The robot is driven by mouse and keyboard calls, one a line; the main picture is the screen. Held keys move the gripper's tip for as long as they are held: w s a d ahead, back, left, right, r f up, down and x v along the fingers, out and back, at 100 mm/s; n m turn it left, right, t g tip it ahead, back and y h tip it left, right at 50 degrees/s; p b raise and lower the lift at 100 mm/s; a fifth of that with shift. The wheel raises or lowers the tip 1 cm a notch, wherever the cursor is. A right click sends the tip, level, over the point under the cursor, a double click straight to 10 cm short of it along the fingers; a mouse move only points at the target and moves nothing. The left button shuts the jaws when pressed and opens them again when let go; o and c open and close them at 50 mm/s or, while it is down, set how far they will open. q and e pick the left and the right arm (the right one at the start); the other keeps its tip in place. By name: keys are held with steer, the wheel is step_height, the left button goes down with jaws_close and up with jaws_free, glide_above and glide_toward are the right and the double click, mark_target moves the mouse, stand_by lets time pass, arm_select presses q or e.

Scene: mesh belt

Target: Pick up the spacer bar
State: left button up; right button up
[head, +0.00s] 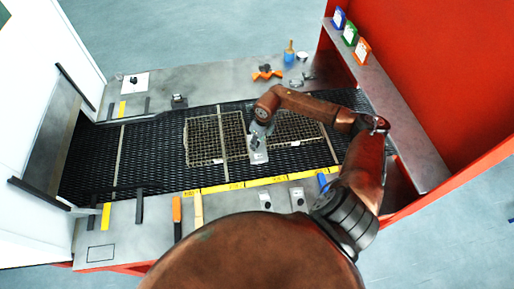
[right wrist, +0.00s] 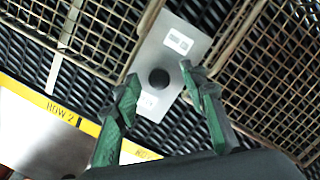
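The spacer bar appears to be the flat grey metal plate (head: 259,156) between two wire baskets on the black mesh belt. In the right wrist view the plate (right wrist: 162,55) carries a round black knob (right wrist: 158,79) and white labels. My right gripper (head: 257,133) is above the plate in the head view. In the right wrist view its two green fingers (right wrist: 160,90) are spread apart, one on each side of the knob, with nothing between them that I can see held. Whether they touch the plate is unclear. My left gripper is not in view.
Wire baskets (head: 203,140) (head: 298,127) lie close on both sides of the plate. A yellow row strip (head: 236,186) runs along the belt's near edge. Small grey devices (head: 297,199) and an orange-handled tool (head: 177,210) lie on the near ledge. The belt's left part is mostly clear.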

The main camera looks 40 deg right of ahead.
steer(key=shift+c, duration=0.4)
jaws_close()
stand_by(0.4)
